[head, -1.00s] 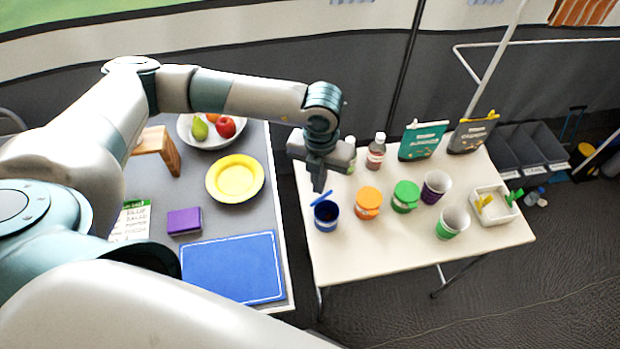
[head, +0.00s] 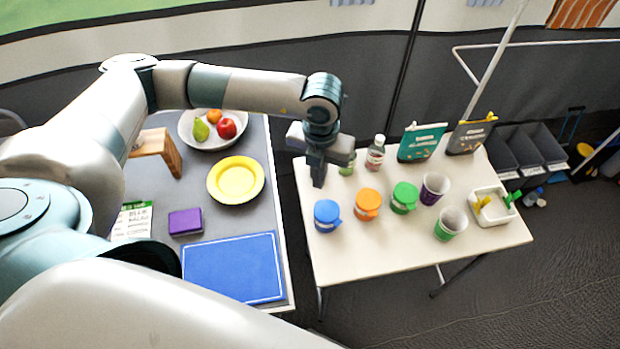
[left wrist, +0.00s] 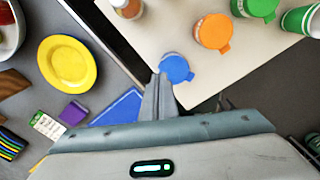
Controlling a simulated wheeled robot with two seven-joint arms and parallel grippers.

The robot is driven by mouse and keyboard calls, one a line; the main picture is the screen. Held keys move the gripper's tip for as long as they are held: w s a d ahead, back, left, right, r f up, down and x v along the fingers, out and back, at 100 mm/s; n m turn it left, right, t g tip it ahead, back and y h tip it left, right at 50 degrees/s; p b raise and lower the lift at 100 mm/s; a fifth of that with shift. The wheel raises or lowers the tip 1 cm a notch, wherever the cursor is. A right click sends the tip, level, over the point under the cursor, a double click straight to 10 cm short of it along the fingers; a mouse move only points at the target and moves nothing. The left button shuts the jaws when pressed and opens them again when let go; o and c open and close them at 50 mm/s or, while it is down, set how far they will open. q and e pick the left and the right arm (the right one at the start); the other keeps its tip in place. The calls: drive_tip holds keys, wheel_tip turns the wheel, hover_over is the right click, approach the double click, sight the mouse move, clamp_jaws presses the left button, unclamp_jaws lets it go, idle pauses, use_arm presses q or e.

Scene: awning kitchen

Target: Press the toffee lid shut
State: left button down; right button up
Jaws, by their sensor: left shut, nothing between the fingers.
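A jar with a blue lid (head: 327,212) stands at the left side of the white table. Its lid lies flat over the opening; I cannot tell whether it is fully pressed down. Its label is too small to read, so I cannot confirm it is the toffee. It also shows in the left wrist view (left wrist: 176,68). My left gripper (head: 318,182) is shut and empty, pointing down, just behind and above the blue lid, and looks apart from it. Its fingers show in the left wrist view (left wrist: 160,84). My right gripper is not in view.
Jars with an orange lid (head: 367,201) and a green lid (head: 404,196) stand to the right. Beyond are cups (head: 451,222), a white bin (head: 493,207), bottles (head: 375,153) and upright pouches (head: 421,143). The white table's front (head: 390,250) is clear.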

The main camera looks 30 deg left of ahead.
use_arm(q)
drive_tip(key=shift+r+p, duration=0.5)
drive_tip(key=shift+r, duration=1.05)
drive_tip(key=shift+s+f, duration=0.1)
